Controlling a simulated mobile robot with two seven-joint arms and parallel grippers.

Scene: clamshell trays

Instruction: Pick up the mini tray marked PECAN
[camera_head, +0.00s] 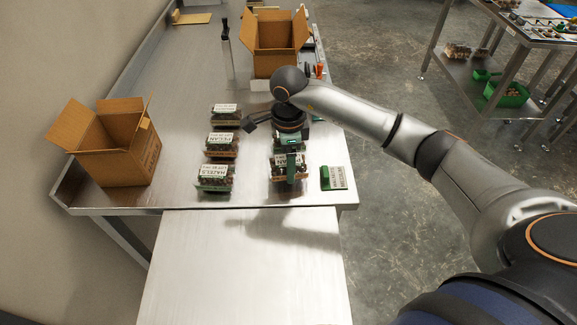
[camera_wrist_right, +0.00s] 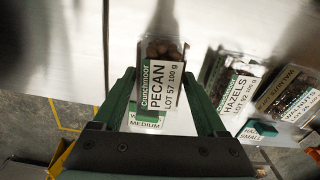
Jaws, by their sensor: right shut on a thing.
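The mini tray marked PECAN (camera_wrist_right: 158,90), a clear clamshell of brown nuts with a white and green label, sits upright between the green fingers of my right gripper (camera_wrist_right: 157,78) in the wrist view. The fingers are shut on its sides. In the head view my right gripper (camera_head: 290,168) points down over the right part of the metal table, with a labelled tray (camera_head: 278,162) at its fingers. I cannot tell how high the tray is held. Another tray with a PECAN label (camera_head: 221,139) stands in the left row. My left gripper is in neither view.
A HAZELS tray (camera_head: 214,173) and a further tray (camera_head: 225,110) share the left row. Open cartons stand at left (camera_head: 120,150) and back (camera_head: 275,45). The wrist view shows HAZELS (camera_wrist_right: 233,88) and WALNUT (camera_wrist_right: 290,95) trays. The front table (camera_head: 240,270) is clear.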

